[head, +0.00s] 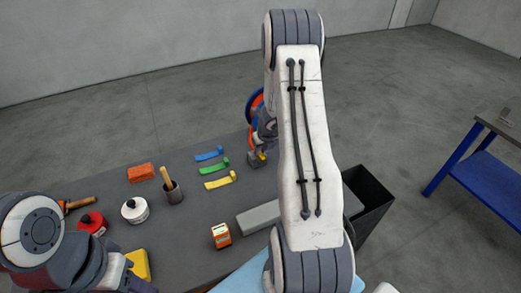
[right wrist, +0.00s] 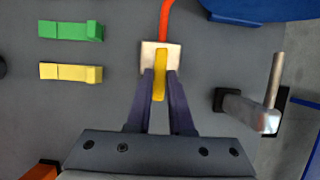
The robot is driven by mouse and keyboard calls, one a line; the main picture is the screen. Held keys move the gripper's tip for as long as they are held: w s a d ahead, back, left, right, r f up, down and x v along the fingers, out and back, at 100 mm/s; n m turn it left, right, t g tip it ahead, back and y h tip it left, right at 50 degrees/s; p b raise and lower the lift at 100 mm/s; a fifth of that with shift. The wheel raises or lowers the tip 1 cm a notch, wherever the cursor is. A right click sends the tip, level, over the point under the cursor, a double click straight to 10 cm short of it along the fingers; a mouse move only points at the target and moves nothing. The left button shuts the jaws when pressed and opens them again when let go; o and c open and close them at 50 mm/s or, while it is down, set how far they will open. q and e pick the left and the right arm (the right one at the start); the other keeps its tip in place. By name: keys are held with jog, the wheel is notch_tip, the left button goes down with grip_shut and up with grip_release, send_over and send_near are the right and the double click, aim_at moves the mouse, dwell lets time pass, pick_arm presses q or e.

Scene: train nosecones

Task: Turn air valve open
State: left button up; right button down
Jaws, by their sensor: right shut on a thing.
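The air valve (right wrist: 148,58) is a pale metal block with a yellow lever (right wrist: 160,75) and an orange hose running from its far side in the right wrist view. The lever points back toward my gripper, roughly in line with the hose. My right gripper (right wrist: 160,80) is shut on the yellow lever, one dark finger on each side. In the head view my right gripper (head: 258,158) is small and partly hidden at the far end of the bench, with a bit of yellow beside it. My left arm shows at the lower left, but its fingers do not.
Blue (head: 209,154), green (head: 214,165) and yellow (head: 220,180) pieces lie left of the valve. A grey part with a metal rod (right wrist: 272,85) stands right of it. A dark bin (head: 372,200) is beside the bench (head: 100,180). Cans, a brick and a mallet lie left.

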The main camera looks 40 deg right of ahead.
jog(key=shift+d, duration=0.1)
jog(key=n+y+p, duration=0.1)
jog(key=n, duration=0.1)
jog(key=d+n+y+p, duration=0.1)
jog(key=n+p, duration=0.1)
jog(key=n, duration=0.1)
jog(key=d+n+y+p, duration=0.1)
jog(key=n, duration=0.2)
jog(key=shift+w+d+p, duration=0.1)
jog(key=shift+w+p, duration=0.05)
jog(key=shift+p, duration=0.25)
jog(key=shift+w+d+n+g+y, duration=0.2)
jog(key=shift+n+g+y, duration=0.2)
jog(key=shift+n, duration=0.7)
jog(key=n, duration=0.1)
jog(key=n+b, duration=0.1)
jog(key=shift+w+d+f+n+g+y+b, duration=0.15)
jog(key=shift+w+d+n+g+y+b, duration=0.15)
jog(key=shift+n+b, duration=0.1)
jog(key=n+b, duration=0.1)
jog(key=n+g+b, duration=0.1)
jog(key=n, duration=0.1)
jog(key=shift+w+d+n+y+b, duration=0.2)
jog(key=shift+w+n+y+b, duration=0.1)
jog(key=shift+w+y, duration=0.1)
jog(key=shift+w+n+g+b, duration=0.1)
jog(key=shift+n+g+b, duration=0.3)
jog(key=shift+n, duration=0.2)
jog(key=shift+r, duration=0.2)
